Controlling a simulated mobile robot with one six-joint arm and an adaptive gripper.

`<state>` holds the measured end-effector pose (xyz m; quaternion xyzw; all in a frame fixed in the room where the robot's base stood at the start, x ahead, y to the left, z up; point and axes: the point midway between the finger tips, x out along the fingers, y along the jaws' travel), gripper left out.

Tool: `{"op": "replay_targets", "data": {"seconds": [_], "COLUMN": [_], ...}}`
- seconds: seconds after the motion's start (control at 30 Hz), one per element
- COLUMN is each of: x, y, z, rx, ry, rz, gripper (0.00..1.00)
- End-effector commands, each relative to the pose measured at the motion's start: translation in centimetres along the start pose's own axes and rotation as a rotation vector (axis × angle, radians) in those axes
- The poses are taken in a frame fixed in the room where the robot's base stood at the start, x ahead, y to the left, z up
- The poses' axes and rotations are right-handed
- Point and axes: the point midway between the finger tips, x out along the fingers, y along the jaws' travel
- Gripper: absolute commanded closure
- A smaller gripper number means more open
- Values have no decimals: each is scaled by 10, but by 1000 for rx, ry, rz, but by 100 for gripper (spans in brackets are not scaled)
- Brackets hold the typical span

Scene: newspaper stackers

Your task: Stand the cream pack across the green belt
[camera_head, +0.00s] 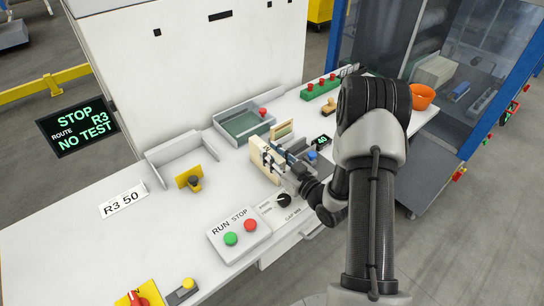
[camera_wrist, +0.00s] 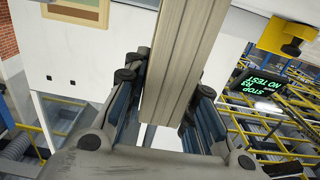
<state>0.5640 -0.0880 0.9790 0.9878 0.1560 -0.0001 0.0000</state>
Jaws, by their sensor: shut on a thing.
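The cream pack (camera_head: 257,158) is a pale block in the head view, at the middle of the white bench. My gripper (camera_head: 273,160) is shut on it from the right. In the wrist view the pack (camera_wrist: 186,55) runs up between the two fingers of my gripper (camera_wrist: 165,85). It looks upright; I cannot tell whether its lower edge touches the bench. A green surface (camera_head: 240,124), likely the green belt, lies in a grey-walled bay behind and left of the pack, apart from it.
A small tan-and-green block (camera_head: 282,130) stands just behind the pack. A grey-walled bay with a yellow piece (camera_head: 188,178) is to the left. The RUN STOP box (camera_head: 239,233) is in front. An orange bowl (camera_head: 422,96) is far right. The bench's left part is mostly clear.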

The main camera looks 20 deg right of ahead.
Motion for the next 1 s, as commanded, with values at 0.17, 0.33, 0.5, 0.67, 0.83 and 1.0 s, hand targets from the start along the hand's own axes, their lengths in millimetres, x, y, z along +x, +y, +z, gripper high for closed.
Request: {"op": "replay_targets", "data": {"seconds": [0.17, 0.33, 0.5, 0.67, 0.83, 1.0], "x": [0, 0, 0, 0, 0, 0], "y": [0, 0, 0, 0, 0, 0], "z": [-2, 2, 2, 2, 2, -3], "rx": [-1, 0, 0, 0, 0, 1], "ry": [3, 0, 0, 0, 0, -1], "rz": [0, 0, 0, 0, 0, 0], "gripper": [100, 73, 61, 55, 55, 55]}}
